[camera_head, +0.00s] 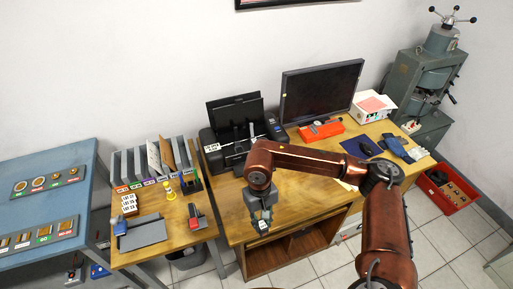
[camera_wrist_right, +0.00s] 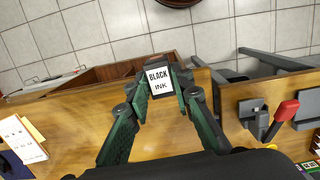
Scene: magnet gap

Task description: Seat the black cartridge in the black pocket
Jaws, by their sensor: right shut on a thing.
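My right gripper (camera_head: 259,216) is shut on the black cartridge (camera_head: 263,228), which has a white label. In the right wrist view the cartridge (camera_wrist_right: 158,79) sits between the two fingertips (camera_wrist_right: 160,92), and its label reads "BLACK INK". The gripper hangs above the front edge of the brown desk, in front of and below the printer in the picture. The dark printer (camera_head: 212,146) stands at the desk's back left, with a raised dark panel behind it. I cannot make out the black pocket in either view. My left gripper is not in view.
A monitor (camera_head: 318,93) and a red box (camera_head: 320,131) stand right of the printer. A smaller table on the left holds file dividers (camera_head: 124,166) and a red-handled tool (camera_head: 194,213). The wooden desk (camera_head: 232,205) is clear near its left front.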

